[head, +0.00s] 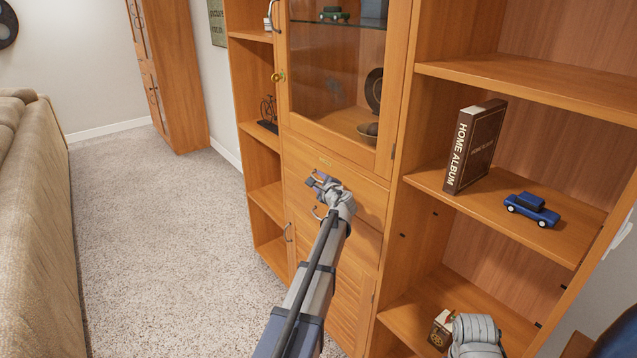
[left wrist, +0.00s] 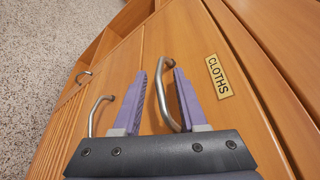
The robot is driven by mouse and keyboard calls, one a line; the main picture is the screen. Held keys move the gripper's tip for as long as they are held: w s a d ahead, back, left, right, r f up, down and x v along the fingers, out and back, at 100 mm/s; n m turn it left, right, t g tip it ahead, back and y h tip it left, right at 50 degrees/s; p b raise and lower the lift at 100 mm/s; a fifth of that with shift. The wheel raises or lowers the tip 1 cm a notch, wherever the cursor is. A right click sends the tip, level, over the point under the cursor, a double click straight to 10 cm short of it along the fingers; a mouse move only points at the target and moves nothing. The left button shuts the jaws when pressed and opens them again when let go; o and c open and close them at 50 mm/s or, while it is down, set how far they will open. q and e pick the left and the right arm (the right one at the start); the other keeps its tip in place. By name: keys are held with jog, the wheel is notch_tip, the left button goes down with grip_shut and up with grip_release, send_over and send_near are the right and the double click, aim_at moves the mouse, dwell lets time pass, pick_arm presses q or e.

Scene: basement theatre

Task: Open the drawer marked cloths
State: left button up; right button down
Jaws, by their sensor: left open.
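The drawer marked cloths (head: 362,196) is in the wooden cabinet's middle column, below the glass door, and looks closed. Its "CLOTHS" plate (left wrist: 219,77) is readable in the left wrist view. Its curved metal handle (left wrist: 161,92) stands between the two purple fingers of my left gripper (left wrist: 160,98). The fingers are open on either side of the handle; I cannot tell if either touches it. In the head view my left gripper (head: 320,183) is in front of this drawer and hides its handle.
Another handle (head: 318,213) is just below, on the front beneath. A glass door (head: 335,85) is above. Open shelves on the right hold a home album (head: 475,147) and a blue toy car (head: 531,209). Carpet (head: 160,230) is clear between the sofa (head: 35,220) and the cabinet.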

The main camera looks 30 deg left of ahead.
pick_arm(q)
jog(key=shift+c, duration=0.4)
grip_shut()
dwell(0.9)
